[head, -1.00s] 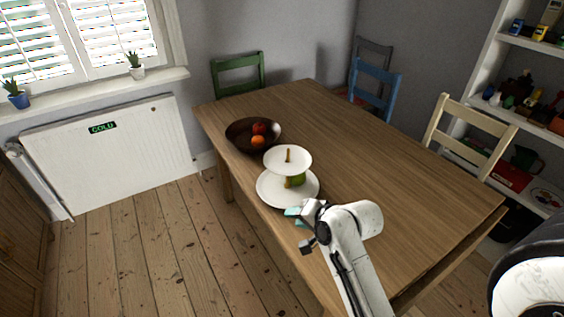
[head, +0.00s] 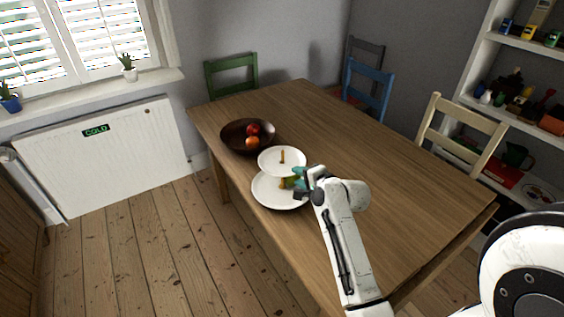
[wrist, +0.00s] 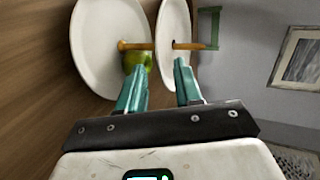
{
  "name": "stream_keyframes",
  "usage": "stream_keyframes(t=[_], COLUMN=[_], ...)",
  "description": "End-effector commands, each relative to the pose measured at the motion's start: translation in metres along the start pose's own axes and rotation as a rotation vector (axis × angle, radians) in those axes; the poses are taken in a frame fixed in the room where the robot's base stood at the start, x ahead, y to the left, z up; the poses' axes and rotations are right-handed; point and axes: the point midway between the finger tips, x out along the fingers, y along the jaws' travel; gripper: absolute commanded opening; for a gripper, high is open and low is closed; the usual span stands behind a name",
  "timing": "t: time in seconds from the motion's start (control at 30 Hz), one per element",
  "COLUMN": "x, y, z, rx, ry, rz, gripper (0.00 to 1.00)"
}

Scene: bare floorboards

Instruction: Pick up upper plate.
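A two-tier stand is on the table in the head view. Its white upper plate (head: 271,160) sits on a wooden post above the wider white lower plate (head: 270,196). My gripper (head: 299,176) is at the right side of the stand, near the upper plate's height. In the wrist view, where the stand appears sideways, the upper plate (wrist: 170,22) is on the right and the lower plate (wrist: 88,45) on the left. The teal fingers of my gripper (wrist: 158,70) are apart at the upper plate's near edge. Whether they touch it is unclear.
A green apple (wrist: 138,62) lies on the lower plate beside the post. A dark bowl (head: 233,143) with red and orange fruit stands behind the stand. The right part of the table (head: 370,150) is clear. Several chairs surround it.

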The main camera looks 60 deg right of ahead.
Motion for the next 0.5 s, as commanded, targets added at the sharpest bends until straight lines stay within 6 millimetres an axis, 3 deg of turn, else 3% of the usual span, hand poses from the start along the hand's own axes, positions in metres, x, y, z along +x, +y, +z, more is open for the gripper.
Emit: stream_keyframes(t=[0.2,0.5], x=[0.026,0.031], y=[-0.001,0.0], z=[-0.001,-0.001], rx=[0.0,0.0], ry=[0.0,0.0], rz=[0.0,0.001], gripper=[0.35,0.35])
